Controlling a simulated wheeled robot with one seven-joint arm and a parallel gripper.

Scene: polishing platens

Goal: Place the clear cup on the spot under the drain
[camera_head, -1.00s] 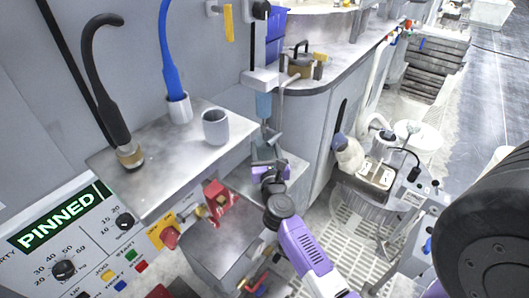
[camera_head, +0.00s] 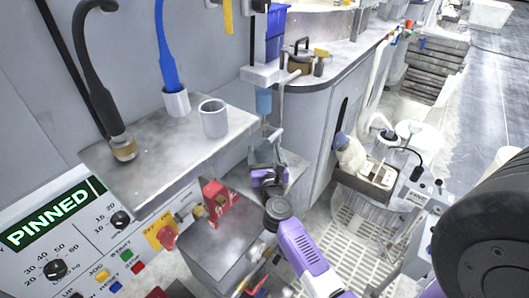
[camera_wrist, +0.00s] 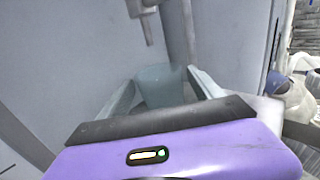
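The clear cup (camera_wrist: 161,86) is a translucent grey-blue vessel standing upright between my gripper's fingers in the wrist view. In the head view the cup (camera_head: 263,153) shows small, above the low metal ledge beside the cabinet. My gripper (camera_wrist: 163,88) has a finger against each side of it and appears shut on it. In the head view my gripper (camera_head: 264,158) reaches in from below. A short grey spout (camera_wrist: 147,28), apparently the drain, points down above the cup in the wrist view. The spot under it is hidden, and I cannot tell whether the cup's base touches the ledge.
A metal shelf (camera_head: 150,163) with a grey cup (camera_head: 214,118) is at left. A red fixture (camera_head: 219,200) stands close left of my arm. A translucent blue vessel (camera_head: 263,101) hangs above the clear cup. The curved cabinet (camera_head: 302,125) is close on the right.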

